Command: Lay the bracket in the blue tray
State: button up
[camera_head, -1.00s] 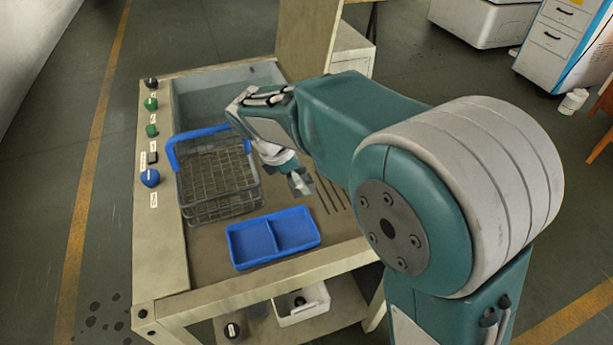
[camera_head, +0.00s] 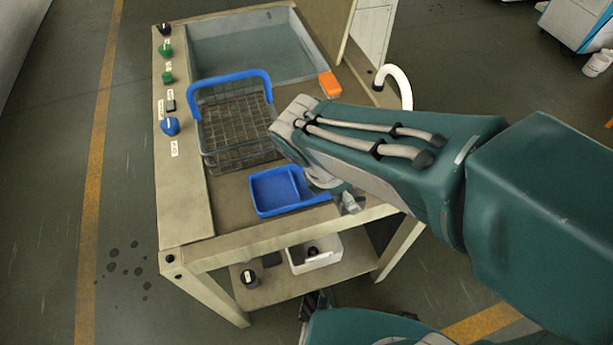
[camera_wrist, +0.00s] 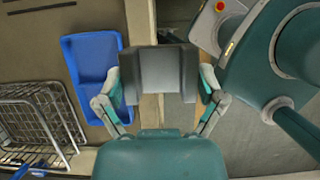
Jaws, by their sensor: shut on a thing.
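In the head view my gripper (camera_head: 350,202) is a small grey shape by the bench's front edge, just right of the blue tray; the bracket is hard to make out there. The blue tray (camera_head: 268,208) lies on the bench with a divider inside, its right part hidden by my arm. In the wrist view the tray (camera_wrist: 82,47) is left of the bracket, which is over the bench edge.
A wire basket (camera_head: 232,122) with a blue handle stands behind the tray. A water-filled basin (camera_head: 255,52), an orange object (camera_head: 330,84) and a white curved pipe (camera_head: 398,78) are farther back. Knobs line the left rim. A white bin (camera_head: 315,257) sits on the lower shelf.

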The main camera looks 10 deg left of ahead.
jog(key=w+a+f, duration=0.2)
jog(key=w+f, duration=0.1)
jog(key=w+a+f, duration=0.5)
jog(key=w+f, duration=0.1)
jog(key=w, duration=0.1)
jog(key=shift+a, duration=0.35)
jog(key=shift+w+a+f, duration=0.1)
jog(key=shift+f, duration=1.65)
jog(key=o, duration=1)
jog(key=shift+f, duration=0.1)
jog(key=v, duration=1.2)
